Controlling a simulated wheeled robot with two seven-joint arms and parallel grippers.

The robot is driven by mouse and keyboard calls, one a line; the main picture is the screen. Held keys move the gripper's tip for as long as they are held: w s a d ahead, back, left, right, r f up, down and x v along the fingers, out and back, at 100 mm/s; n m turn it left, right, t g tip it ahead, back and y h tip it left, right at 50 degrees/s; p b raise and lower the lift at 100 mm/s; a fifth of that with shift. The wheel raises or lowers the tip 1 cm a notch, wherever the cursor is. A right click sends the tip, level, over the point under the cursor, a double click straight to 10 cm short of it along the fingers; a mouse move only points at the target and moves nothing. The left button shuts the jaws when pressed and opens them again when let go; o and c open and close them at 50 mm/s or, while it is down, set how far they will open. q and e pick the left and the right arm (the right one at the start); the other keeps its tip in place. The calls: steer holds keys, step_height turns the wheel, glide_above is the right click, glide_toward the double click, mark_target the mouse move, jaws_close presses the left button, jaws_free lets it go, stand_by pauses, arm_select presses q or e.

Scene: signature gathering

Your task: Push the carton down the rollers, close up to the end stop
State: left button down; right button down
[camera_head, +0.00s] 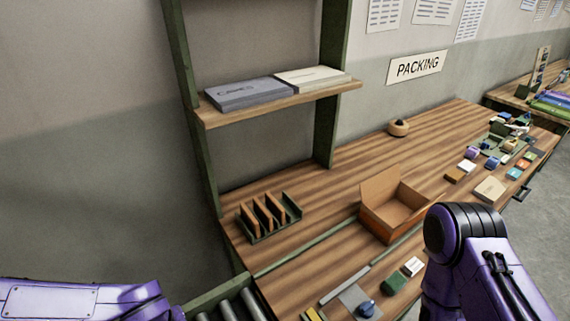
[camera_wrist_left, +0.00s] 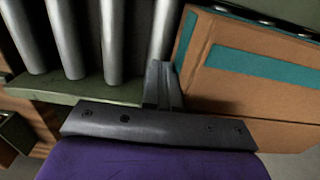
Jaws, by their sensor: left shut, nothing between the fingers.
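In the left wrist view the carton (camera_wrist_left: 245,85) is brown cardboard with teal strips, at the right side of the picture and partly cut off. Grey metal rollers (camera_wrist_left: 112,40) lie to its left, and their ends also show at the bottom of the head view (camera_head: 240,305). My left gripper (camera_wrist_left: 162,78) is shut and empty, its fingers beside the carton's left edge, over the rollers' near end. I cannot tell whether they touch the carton. The head view shows my left arm, not its gripper, and no carton. I cannot make out the end stop. My right gripper is out of view.
A green rail (camera_wrist_left: 85,88) borders the rollers. On the wooden bench (camera_head: 345,180) stand an open cardboard box (camera_head: 390,205), a green rack with brown dividers (camera_head: 267,218) and several small items. A shelf (camera_head: 290,101) above holds two flat boxes.

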arm_select(q)
steer(key=shift+s+a+r+p, duration=0.3)
steer(key=shift+s+a+p, duration=0.1)
steer(key=shift+a, duration=0.05)
steer(key=shift+w+d+f+b, duration=0.2)
steer(key=shift+f+b, duration=0.25)
steer(key=shift+b, duration=0.35)
steer(key=shift+w+d+b, duration=0.4)
steer(key=shift+w+d, duration=0.15)
steer(key=shift+d, duration=0.15)
steer(key=shift+r, duration=0.15)
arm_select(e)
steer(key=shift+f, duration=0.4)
